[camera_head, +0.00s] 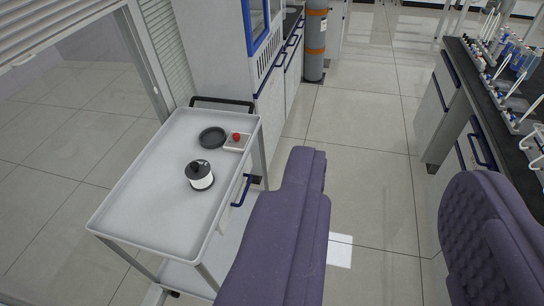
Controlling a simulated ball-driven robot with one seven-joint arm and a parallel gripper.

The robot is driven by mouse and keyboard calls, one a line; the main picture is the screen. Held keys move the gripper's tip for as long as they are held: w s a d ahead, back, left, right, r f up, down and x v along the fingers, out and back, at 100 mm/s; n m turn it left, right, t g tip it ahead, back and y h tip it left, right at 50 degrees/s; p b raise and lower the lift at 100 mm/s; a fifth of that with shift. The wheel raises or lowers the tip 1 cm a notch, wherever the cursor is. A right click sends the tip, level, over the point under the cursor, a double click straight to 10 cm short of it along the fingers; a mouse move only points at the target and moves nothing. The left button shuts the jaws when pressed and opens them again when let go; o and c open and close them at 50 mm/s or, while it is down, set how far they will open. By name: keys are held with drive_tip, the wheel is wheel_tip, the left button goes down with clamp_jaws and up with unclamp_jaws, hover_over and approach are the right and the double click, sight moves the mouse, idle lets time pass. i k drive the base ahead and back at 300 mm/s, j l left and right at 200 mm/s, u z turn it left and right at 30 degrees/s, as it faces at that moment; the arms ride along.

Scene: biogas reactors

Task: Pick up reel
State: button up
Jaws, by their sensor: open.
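The reel (201,181) looks like a small round piece with a black top and a white body. It stands on the top shelf of a white cart (135,205), near the middle. My gripper (395,185) shows as two large purple fingers, spread wide apart with only floor visible between them. The left finger overlaps the cart's lower right side in the picture; the right finger has a bumpy inner face. The reel is to the left of both fingers, apart from them and uncovered.
A dark round dish (212,138) and a small red item (236,137) in a white tray lie behind the reel. The cart has a raised rim. A white cabinet and a grey cylinder (315,45) stand behind. A cluttered dark bench (500,85) is right. Tiled floor between is clear.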

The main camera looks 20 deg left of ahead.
sight(199, 176)
drive_tip(key=i+l+z, duration=0.2)
drive_tip(key=i, duration=0.3)
drive_tip(key=i+l+z, duration=0.15)
drive_tip(key=i, duration=0.35)
drive_tip(key=i+u, duration=0.25)
drive_tip(key=u, duration=0.15)
drive_tip(key=i+l+u, duration=0.1)
drive_tip(key=i+u, duration=0.3)
drive_tip(key=i+l+u, duration=0.1)
drive_tip(key=u, duration=0.25)
drive_tip(key=i+l+u, duration=0.25)
drive_tip(key=u, duration=0.15)
drive_tip(key=i+l+u, duration=0.1)
drive_tip(key=i+u, duration=0.15)
drive_tip(key=u, duration=0.2)
drive_tip(key=i+l+u, duration=0.15)
drive_tip(key=u, duration=0.3)
drive_tip(key=i+l+u, duration=0.2)
drive_tip(key=u, duration=0.2)
drive_tip(key=i+l+u, duration=0.15)
drive_tip(key=l+u, duration=0.3)
